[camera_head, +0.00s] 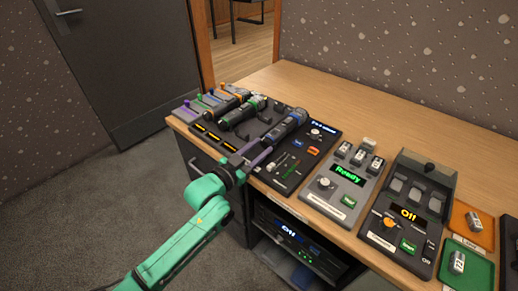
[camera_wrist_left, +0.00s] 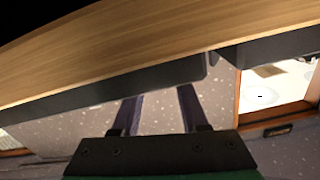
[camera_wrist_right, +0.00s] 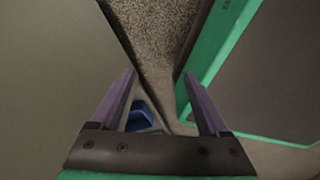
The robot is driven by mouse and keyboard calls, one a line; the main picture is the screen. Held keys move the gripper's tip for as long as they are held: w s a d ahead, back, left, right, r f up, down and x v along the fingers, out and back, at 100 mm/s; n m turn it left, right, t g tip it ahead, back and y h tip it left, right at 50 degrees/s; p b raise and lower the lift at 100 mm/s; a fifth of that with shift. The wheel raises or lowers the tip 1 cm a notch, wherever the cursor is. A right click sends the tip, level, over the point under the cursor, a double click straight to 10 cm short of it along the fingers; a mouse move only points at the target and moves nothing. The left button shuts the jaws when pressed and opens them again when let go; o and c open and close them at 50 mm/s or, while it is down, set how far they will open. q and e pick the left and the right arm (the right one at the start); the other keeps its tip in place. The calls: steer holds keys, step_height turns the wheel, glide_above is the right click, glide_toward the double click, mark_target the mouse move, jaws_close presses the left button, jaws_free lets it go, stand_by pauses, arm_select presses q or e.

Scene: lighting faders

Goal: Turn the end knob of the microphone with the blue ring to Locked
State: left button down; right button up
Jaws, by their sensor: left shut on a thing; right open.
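The nearest microphone (camera_head: 289,124), dark with a bluish end, lies tilted on the black console; I take it as the blue-ring one, though its ring is hard to make out. My left gripper (camera_head: 257,155) is at its near end, shut on what appears to be its end knob, which the fingers hide. Any marking for Locked is too small to read. The left fingers also show in the left wrist view (camera_wrist_left: 160,94), where the held part is not clear. My right gripper (camera_wrist_right: 160,85) is open and empty in its wrist view, off the head view.
A green-ringed microphone (camera_head: 242,112) and an orange-ringed one (camera_head: 236,92) lie just behind. The console (camera_head: 318,142), a grey "Ready" box (camera_head: 338,187) and a black "Off" box (camera_head: 402,222) line the wooden desk (camera_head: 400,122). An orange tray (camera_head: 485,237) and green tray (camera_head: 476,277) stand at right.

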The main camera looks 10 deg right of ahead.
arm_select(q)
steer(key=c, duration=0.7)
jaws_free()
steer(key=v, duration=1.4)
steer(key=shift+s+a, duration=0.2)
steer(key=shift+a, duration=0.05)
arm_select(e)
steer(key=shift+r, duration=0.25)
